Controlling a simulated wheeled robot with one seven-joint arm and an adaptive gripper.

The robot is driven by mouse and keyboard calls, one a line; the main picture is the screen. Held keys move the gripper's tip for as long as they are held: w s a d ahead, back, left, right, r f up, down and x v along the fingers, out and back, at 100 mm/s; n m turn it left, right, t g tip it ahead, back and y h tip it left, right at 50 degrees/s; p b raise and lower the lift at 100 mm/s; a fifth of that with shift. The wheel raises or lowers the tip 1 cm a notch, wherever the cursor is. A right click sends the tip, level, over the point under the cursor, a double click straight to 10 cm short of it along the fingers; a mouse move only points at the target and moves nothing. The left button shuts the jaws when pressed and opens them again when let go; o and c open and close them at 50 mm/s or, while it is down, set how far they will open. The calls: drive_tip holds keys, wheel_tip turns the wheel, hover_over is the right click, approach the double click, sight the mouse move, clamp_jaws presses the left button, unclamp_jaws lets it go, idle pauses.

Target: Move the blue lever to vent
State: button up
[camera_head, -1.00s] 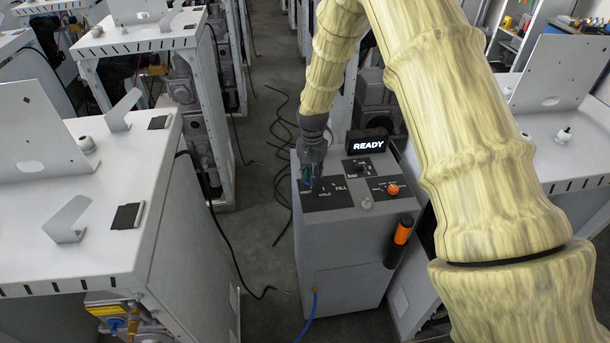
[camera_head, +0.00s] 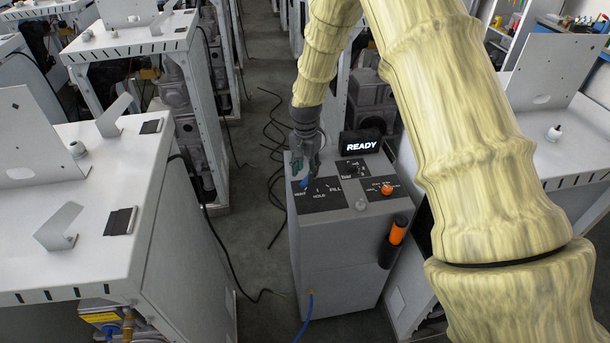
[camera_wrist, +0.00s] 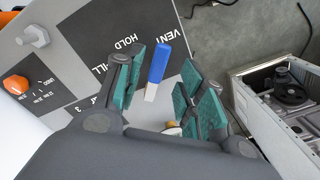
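The blue lever (camera_wrist: 158,62) has a blue handle on a pale metal stem. In the wrist view it stands between my gripper's teal-padded fingers, with its tip by the printed word VENT on the black label (camera_wrist: 150,32). HOLD and FILL are printed farther along. My gripper (camera_wrist: 163,60) is open, with visible gaps between the lever and the pads. In the head view my gripper (camera_head: 304,172) is low over the back left of the panel, and the lever (camera_head: 305,182) shows as a small blue patch below the fingers.
The grey dispenser cabinet (camera_head: 340,255) carries an orange knob (camera_head: 387,188), a pale bolt-like fitting (camera_head: 361,204) and a READY display (camera_head: 361,145). An orange-and-black cylinder (camera_head: 396,240) is on its right side. White-topped benches (camera_head: 100,225) stand left and right; cables lie on the floor.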

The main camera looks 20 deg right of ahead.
sight(305, 180)
wheel_tip(305, 180, up, 9)
idle(0.4)
idle(0.4)
